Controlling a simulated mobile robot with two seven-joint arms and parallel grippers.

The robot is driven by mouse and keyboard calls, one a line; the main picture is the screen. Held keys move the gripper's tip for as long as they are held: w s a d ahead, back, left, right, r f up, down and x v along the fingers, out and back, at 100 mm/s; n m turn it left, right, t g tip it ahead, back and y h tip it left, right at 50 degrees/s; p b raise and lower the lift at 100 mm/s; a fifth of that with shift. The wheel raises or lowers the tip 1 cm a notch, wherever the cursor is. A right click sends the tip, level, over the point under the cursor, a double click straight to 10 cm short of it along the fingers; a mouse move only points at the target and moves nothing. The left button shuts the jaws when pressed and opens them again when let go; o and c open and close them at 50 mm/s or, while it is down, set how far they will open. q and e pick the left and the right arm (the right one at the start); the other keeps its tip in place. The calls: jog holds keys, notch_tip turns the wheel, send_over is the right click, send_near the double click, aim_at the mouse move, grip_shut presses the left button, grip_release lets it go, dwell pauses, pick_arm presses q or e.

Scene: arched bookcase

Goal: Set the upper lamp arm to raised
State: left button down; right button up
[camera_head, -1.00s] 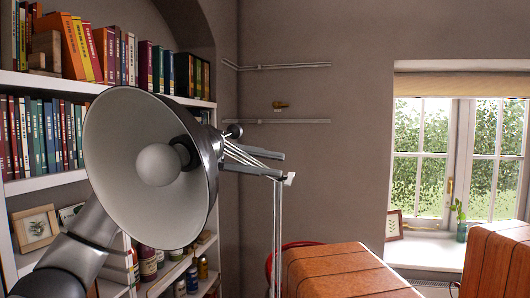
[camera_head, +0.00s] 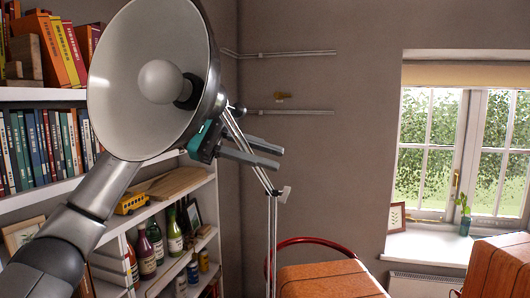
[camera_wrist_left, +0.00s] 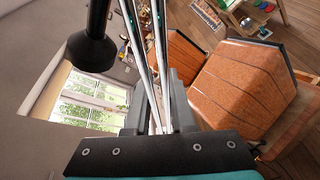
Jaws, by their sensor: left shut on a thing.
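The lamp's large grey metal shade (camera_head: 135,70) is tilted with its white inside and bulb (camera_head: 160,82) facing me in the head view. The upper lamp arm (camera_head: 262,178), a set of thin metal rods, slopes from behind the shade down right to a joint (camera_head: 283,194) on the upright lower arm (camera_head: 272,240). My left gripper (camera_head: 280,157) reaches in behind the shade, its two grey fingers lying across the rods. In the left wrist view the rods (camera_wrist_left: 159,65) run between the fingers, and the gripper (camera_wrist_left: 158,105) is shut on them. The shade hides part of my left arm.
A white bookcase (camera_head: 75,188) with books, bottles and a yellow toy bus (camera_head: 131,203) stands close behind the shade on the left. Orange-brown blocky furniture (camera_head: 325,280) and a red curved rail (camera_head: 300,240) are at lower right. The wall and window (camera_head: 440,150) lie beyond.

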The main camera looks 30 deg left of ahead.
pick_arm(q)
jog(key=shift+r, duration=0.1)
jog(key=c, duration=0.8)
grip_release()
jog(key=shift+o, duration=0.2)
jog(key=v, duration=1.5)
jog(key=shift+s+a, duration=0.1)
